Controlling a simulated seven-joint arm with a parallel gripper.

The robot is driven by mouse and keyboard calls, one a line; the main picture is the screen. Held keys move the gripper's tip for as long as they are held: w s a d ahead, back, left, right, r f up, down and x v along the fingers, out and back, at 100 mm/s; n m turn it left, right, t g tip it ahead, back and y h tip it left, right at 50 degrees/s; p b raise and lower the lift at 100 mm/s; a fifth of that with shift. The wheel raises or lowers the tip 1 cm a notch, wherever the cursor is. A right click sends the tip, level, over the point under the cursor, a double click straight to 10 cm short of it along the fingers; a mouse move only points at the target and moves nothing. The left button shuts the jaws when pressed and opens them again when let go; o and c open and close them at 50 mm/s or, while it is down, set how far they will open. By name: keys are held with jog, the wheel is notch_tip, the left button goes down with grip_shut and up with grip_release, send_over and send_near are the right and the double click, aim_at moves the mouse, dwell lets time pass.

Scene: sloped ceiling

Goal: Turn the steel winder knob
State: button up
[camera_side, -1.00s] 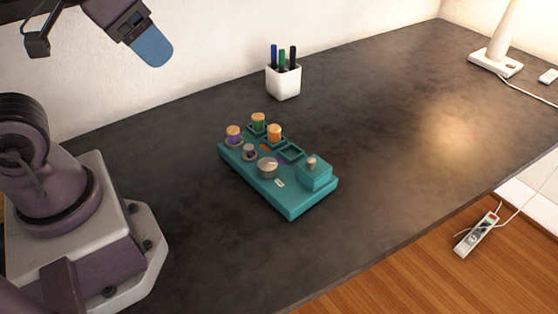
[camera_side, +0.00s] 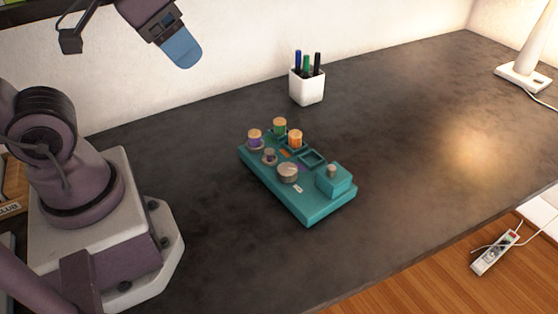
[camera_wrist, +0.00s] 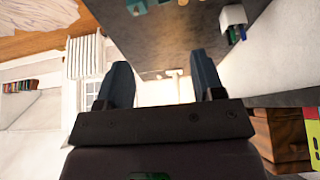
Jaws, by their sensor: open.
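A teal block (camera_side: 318,213) lies on the dark table in the side view. A wide round steel knob (camera_side: 288,173) sits on its near middle. A smaller grey knob (camera_side: 332,170) stands on a raised box at its right end; I cannot tell for sure which one is the winder. My gripper (camera_side: 182,52) is high up at the upper left, well apart from the block. In the wrist view its two blue fingers (camera_wrist: 162,82) are spread with nothing between them. Only a sliver of the teal block (camera_wrist: 137,5) shows at the top edge there.
A lamp base (camera_side: 523,77) is at the far right. The table (camera_side: 400,130) around the block is clear.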

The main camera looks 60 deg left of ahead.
jog(key=shift+o, duration=0.4)
jog(key=shift+d+f, duration=0.1)
jog(key=shift+f, duration=0.05)
jog(key=m+g, duration=0.5)
jog(key=m, duration=0.8)
send_over(288, 169)
notch_tip(288, 169, down, 18)
notch_tip(288, 169, down, 12)
jog(key=shift+f, duration=0.2)
jog(key=c, duration=0.9)
